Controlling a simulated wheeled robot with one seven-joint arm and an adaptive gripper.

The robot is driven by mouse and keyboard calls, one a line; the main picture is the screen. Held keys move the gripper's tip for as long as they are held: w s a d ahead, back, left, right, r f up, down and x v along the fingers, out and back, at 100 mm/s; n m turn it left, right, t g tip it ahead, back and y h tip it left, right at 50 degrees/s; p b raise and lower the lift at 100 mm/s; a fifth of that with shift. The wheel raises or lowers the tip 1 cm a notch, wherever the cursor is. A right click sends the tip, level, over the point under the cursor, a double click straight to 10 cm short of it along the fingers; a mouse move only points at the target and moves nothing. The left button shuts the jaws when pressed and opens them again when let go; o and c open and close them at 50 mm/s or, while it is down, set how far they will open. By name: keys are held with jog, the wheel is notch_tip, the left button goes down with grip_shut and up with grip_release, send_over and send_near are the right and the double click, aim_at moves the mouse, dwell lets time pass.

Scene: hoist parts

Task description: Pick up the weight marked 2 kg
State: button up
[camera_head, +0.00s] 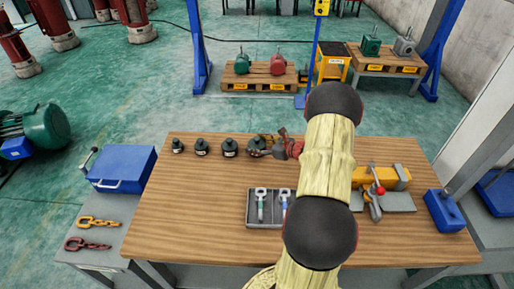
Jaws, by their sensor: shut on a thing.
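A row of several dark weights stands along the back left of the wooden table (190,215), growing in size from left to right. They are the far-left weight (178,147), the one beside it (201,148), a third (230,149) and the rightmost weight (256,147). Their markings are too small to read, so I cannot tell which is 2 kg. My gripper (268,144) reaches in from the right and is shut on the rightmost weight. The fingers partly cover it. I cannot tell whether it is clear of the table.
A grey tray (262,222) with shackle-like parts lies at the middle front, partly behind my arm. A yellow hoist part (385,178) and a blue block (443,210) are at the right. A blue case (122,169) stands left. The front left tabletop is clear.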

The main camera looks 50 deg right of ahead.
grip_shut()
jog(key=shift+w+d+r, duration=0.15)
jog(key=shift+r, duration=0.05)
jog(key=shift+r, duration=0.1)
